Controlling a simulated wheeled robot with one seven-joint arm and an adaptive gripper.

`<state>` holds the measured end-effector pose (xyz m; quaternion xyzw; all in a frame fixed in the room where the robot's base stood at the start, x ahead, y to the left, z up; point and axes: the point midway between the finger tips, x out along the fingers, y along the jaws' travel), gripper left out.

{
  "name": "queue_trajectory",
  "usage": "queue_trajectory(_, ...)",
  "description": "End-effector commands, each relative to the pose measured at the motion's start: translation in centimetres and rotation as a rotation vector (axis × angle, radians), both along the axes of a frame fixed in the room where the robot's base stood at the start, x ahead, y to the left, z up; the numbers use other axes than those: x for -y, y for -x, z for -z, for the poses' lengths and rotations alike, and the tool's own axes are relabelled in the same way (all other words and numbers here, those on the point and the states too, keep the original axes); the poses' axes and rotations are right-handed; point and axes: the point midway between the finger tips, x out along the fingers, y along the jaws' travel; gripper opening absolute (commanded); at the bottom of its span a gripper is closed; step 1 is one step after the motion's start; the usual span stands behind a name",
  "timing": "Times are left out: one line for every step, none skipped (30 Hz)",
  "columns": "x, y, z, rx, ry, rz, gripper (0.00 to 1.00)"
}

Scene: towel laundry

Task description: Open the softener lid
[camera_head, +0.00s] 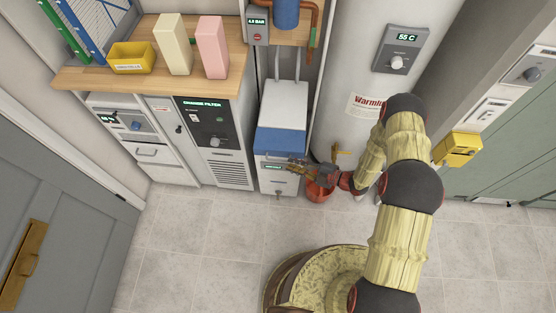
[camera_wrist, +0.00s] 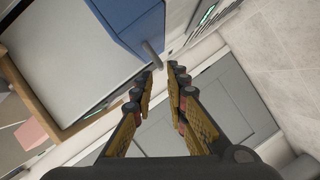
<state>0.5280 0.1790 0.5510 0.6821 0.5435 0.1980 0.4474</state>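The softener (camera_head: 279,176) is a white cabinet with a small green display, standing between the filter unit and the tank. Its lid (camera_head: 280,142) has a pale top and a blue front band, and looks shut. In the wrist view the blue band (camera_wrist: 133,20) carries a short grey handle (camera_wrist: 152,48). My gripper (camera_head: 296,165) is at the softener's front, just below the blue band. In the wrist view my gripper (camera_wrist: 163,68) has a narrow gap between its fingertips, with nothing visibly held. The handle is just beyond the tips; whether they touch is unclear.
A white tank (camera_head: 353,70) with a warning label stands to the right. A filter unit (camera_head: 218,140) and wooden counter (camera_head: 150,76) are left. Pipes rise behind. The tiled floor in front is clear.

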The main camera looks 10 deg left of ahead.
Motion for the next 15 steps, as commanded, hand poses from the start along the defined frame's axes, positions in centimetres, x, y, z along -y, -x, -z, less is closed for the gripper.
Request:
queue_trajectory(-0.4,0.0,0.1,-0.005,-0.001,-0.002,0.15)
queue_trajectory(-0.6,-0.1,0.2,-0.006,-0.002,-0.002,0.15)
queue_trajectory(-1.1,-0.2,0.4,-0.007,-0.002,-0.004,0.15)
queue_trajectory(-1.4,-0.4,0.5,-0.006,-0.002,-0.004,0.15)
queue_trajectory(-1.9,-0.5,0.6,-0.006,-0.002,-0.005,0.15)
queue_trajectory(-2.5,-0.7,0.8,-0.005,-0.002,-0.006,0.15)
queue_trajectory(-2.9,-0.9,0.9,-0.004,-0.002,-0.005,0.15)
queue_trajectory(-3.4,-1.0,1.0,-0.003,-0.001,-0.005,0.15)
queue_trajectory(-3.9,-1.2,1.1,-0.003,-0.001,-0.005,0.15)
queue_trajectory(-4.3,-1.4,1.2,-0.003,-0.001,-0.005,0.15)
queue_trajectory(-4.8,-1.5,1.3,-0.003,-0.002,-0.006,0.15)
queue_trajectory(-5.2,-1.7,1.4,-0.003,-0.001,-0.005,0.15)
queue_trajectory(-5.5,-1.8,1.5,-0.003,-0.001,-0.004,0.15)
queue_trajectory(-5.9,-1.9,1.6,-0.003,-0.001,-0.004,0.15)
queue_trajectory(-6.2,-2.0,1.6,-0.004,-0.002,-0.005,0.15)
